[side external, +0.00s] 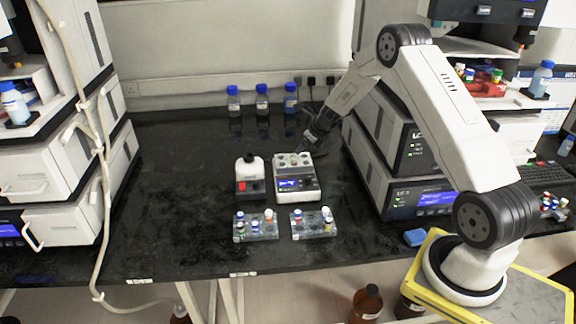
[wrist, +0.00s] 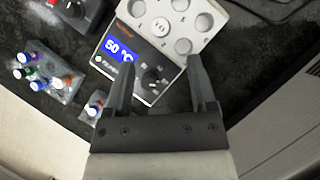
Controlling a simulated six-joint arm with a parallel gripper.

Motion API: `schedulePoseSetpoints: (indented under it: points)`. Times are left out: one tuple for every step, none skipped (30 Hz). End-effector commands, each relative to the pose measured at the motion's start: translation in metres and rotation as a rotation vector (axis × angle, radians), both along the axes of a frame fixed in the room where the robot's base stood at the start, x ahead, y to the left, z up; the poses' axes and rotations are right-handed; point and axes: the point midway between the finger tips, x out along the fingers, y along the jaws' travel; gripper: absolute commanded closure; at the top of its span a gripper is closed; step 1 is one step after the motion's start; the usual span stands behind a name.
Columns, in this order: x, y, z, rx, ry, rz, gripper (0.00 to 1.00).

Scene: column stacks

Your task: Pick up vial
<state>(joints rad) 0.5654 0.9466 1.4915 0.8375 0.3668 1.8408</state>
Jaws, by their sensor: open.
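Small vials with coloured caps stand in two clear racks at the front of the bench: the left rack (side external: 262,236) and the right rack (side external: 318,233). My gripper (side external: 305,147) is above the back right of the white heater block (side external: 296,184). In the wrist view my gripper (wrist: 160,70) is open with nothing between its fingers, and the heater block (wrist: 150,84) lies below, its display reading 50 °C.
A small device with a white top and red button (side external: 248,178) stands left of the heater block. Several blue-capped bottles (side external: 262,98) stand at the back wall. Instrument stacks (side external: 410,180) rise at both sides. The black bench (side external: 165,190) is clear at left.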

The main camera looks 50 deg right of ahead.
Motion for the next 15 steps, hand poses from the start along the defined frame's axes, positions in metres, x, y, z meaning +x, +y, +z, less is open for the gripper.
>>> schedulePoseSetpoints:
  points:
    - [0.0, 0.0, 0.0, 0.0, 0.0, -0.001, 0.28]
    - [0.0, 0.0, 0.0, 0.0, 0.0, 0.0, 0.28]
    - [0.001, 0.0, -0.001, 0.0, 0.0, 0.001, 0.28]
    - [0.001, 0.0, -0.001, 0.0, 0.0, 0.001, 0.28]
    - [0.002, 0.0, -0.002, -0.001, 0.0, 0.002, 0.28]
    - [0.003, 0.0, -0.003, -0.001, 0.0, 0.002, 0.28]
    - [0.003, 0.0, -0.005, -0.001, 0.0, 0.003, 0.28]
    - [0.004, 0.001, -0.007, -0.001, 0.001, 0.003, 0.28]
    - [0.006, 0.001, -0.01, -0.001, 0.002, 0.003, 0.28]
    - [0.007, 0.001, -0.012, -0.001, 0.001, 0.004, 0.28]
    - [0.008, 0.001, -0.013, -0.001, 0.001, 0.004, 0.28]
    - [0.01, 0.001, -0.016, -0.001, 0.001, 0.004, 0.28]
    - [0.01, 0.001, -0.018, 0.0, 0.002, 0.004, 0.28]
    - [0.011, 0.001, -0.019, 0.0, 0.002, 0.004, 0.28]
    - [0.012, 0.001, -0.02, -0.002, 0.001, 0.005, 0.28]
